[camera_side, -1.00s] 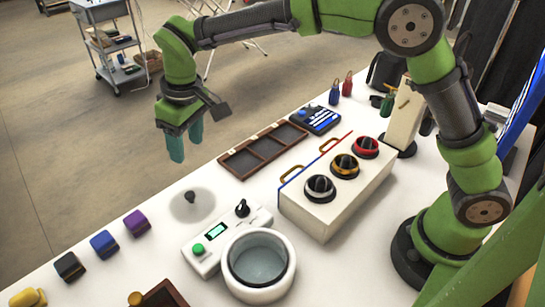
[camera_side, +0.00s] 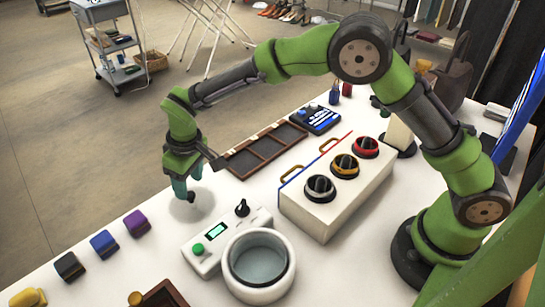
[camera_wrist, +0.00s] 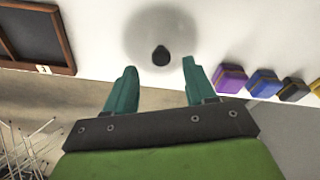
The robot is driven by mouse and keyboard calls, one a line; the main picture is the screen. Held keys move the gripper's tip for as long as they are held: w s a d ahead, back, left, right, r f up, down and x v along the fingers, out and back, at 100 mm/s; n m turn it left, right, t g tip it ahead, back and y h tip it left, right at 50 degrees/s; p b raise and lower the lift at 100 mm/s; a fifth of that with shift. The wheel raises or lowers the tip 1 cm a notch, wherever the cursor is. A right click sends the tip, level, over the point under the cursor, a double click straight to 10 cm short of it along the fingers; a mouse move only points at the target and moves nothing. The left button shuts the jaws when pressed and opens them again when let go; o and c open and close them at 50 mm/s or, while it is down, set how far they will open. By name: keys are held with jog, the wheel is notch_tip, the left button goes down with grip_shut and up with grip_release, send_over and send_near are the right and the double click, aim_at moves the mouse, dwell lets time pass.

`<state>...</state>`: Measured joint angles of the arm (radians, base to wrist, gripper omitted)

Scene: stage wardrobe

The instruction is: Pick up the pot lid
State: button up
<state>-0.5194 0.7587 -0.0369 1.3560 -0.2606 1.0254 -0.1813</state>
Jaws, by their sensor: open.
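The pot lid (camera_side: 183,213) is a round, see-through grey disc with a small dark knob, lying flat on the white table. It also shows in the wrist view (camera_wrist: 148,28), with its knob just beyond and between the fingertips. My gripper (camera_side: 184,192) is down close over the lid, its teal fingers pointing down. In the wrist view my gripper (camera_wrist: 160,75) is open and empty, with the two fingers apart. In the side view the fingers partly cover the lid, so whether they touch it cannot be told.
A white-rimmed pot (camera_side: 284,278) and a control box (camera_side: 206,251) stand close on the near right. Colored blocks (camera_side: 104,243) line the left edge. A dark divided tray (camera_side: 262,154) lies behind, and a box with knobs (camera_side: 325,207) stands right.

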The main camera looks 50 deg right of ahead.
aim_at(189, 194)
jog(key=f, duration=0.3)
jog(key=shift+w+a+f, duration=0.15)
jog(key=shift+w+f, duration=0.05)
jog(key=shift+f, duration=0.05)
grip_shut()
